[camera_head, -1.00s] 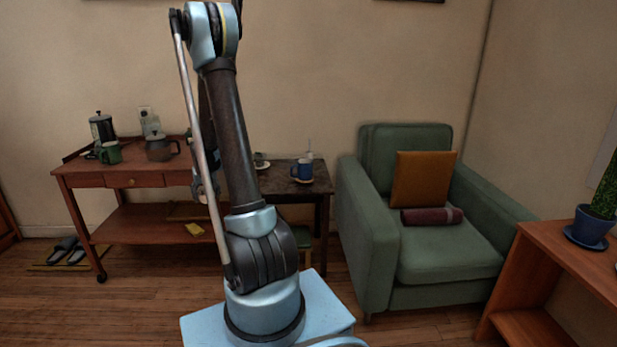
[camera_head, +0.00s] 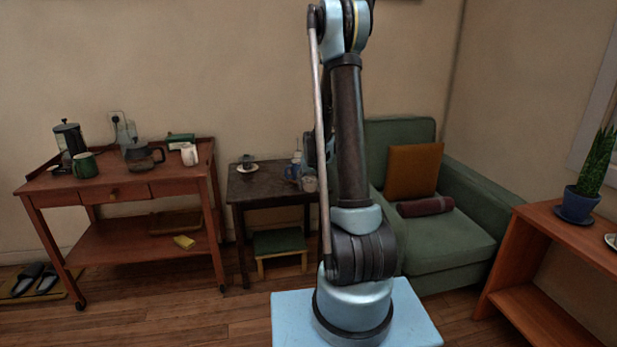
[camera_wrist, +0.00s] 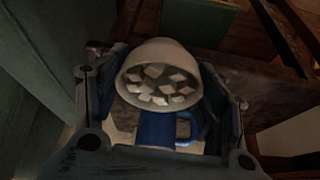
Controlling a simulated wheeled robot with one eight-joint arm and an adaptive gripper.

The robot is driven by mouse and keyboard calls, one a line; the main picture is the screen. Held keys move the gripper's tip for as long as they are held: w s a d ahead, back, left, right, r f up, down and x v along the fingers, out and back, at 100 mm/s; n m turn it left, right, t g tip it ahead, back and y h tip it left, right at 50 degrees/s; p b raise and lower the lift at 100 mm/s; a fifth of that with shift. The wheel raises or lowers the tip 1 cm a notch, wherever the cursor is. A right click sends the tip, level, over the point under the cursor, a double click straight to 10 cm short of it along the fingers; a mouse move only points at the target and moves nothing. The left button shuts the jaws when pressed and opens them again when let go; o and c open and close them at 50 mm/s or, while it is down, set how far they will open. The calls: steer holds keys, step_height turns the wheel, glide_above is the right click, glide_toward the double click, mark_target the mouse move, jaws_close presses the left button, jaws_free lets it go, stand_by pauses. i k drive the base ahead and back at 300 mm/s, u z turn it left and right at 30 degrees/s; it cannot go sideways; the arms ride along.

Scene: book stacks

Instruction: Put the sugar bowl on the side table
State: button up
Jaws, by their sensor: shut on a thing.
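The sugar bowl (camera_wrist: 160,52) is a white bowl full of white cubes. In the wrist view my gripper (camera_wrist: 165,85) is shut on it, one finger on each side. The bowl is tilted in that view, so its open top shows. In the head view a small pale form beside my arm seems to be the bowl (camera_head: 309,184); my arm hides most of my gripper there. The side table (camera_head: 258,186) is the small dark one between the cart and the armchair. I cannot tell whether the bowl touches it.
A blue mug (camera_head: 291,172) stands on the side table; it also shows just past the bowl in the wrist view (camera_wrist: 156,128). A cup on a saucer (camera_head: 247,169) is at the back left. The table's front left is clear. The green armchair (camera_head: 440,238) stands close on the right.

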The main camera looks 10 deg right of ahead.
mark_target(260, 185)
steer(key=z, duration=1.75)
steer(key=k, duration=0.6)
steer(key=u, duration=1.95)
steer(key=i, duration=1)
steer(key=z, duration=0.05)
